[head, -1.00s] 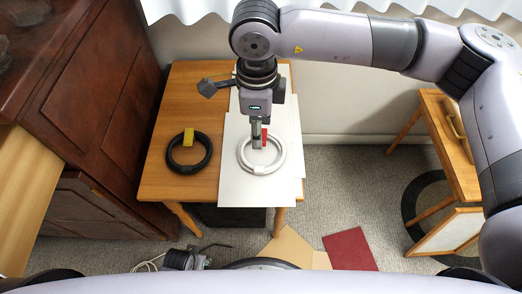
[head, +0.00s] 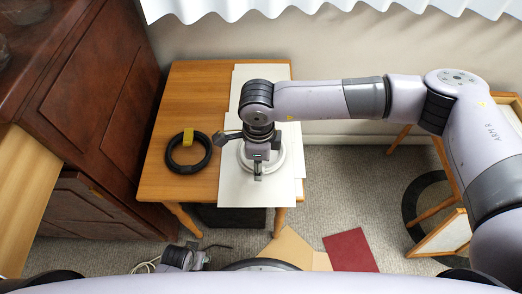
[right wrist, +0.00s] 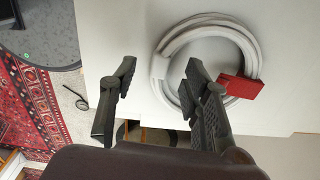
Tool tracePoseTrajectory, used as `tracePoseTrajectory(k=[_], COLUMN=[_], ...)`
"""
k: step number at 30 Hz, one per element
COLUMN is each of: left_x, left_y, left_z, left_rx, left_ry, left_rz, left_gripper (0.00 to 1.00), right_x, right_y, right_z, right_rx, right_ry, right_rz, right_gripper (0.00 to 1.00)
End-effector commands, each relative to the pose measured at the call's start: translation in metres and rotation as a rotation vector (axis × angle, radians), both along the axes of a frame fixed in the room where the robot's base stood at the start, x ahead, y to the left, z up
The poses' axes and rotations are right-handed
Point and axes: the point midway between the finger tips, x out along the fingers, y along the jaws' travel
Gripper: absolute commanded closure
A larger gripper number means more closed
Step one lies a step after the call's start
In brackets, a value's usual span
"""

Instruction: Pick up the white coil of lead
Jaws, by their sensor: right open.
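The white coil of lead (head: 280,167) lies on a white sheet (head: 235,185) on the wooden table, partly hidden by my right arm in the head view. In the right wrist view the coil (right wrist: 246,42) has a red tag (right wrist: 243,87) on its right side. My right gripper (head: 258,172) is over the coil; in the wrist view it is open (right wrist: 162,68), and the coil's left side shows between its fingertips. The right finger overlaps the coil's inside. I cannot tell the height gap. A grey part at the bottom left (head: 180,258) may be my left gripper; its jaws are unclear.
A dark wooden cabinet (head: 100,90) stands close on the left. A red flat piece (head: 349,249) lies on the carpet.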

Motion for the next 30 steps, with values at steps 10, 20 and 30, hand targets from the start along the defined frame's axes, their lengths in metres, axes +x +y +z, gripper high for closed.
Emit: tracePoseTrajectory(k=[10, 20, 30], left_x=[0.005, 0.001, -0.002], left_y=[-0.001, 0.000, 0.000], left_z=[0.006, 0.004, 0.002], left_rx=[-0.001, 0.000, 0.000], left_ry=[-0.008, 0.000, 0.005], left_rz=[0.000, 0.000, 0.000], left_gripper=[0.57, 0.57, 0.57], right_x=[0.000, 0.000, 0.000], right_y=[0.000, 0.000, 0.000], right_z=[-0.020, -0.019, -0.019], right_rx=[0.001, 0.000, 0.000], right_ry=[-0.001, -0.001, -0.001], right_rz=[0.001, 0.001, 0.001], right_gripper=[0.57, 0.78, 1.00])
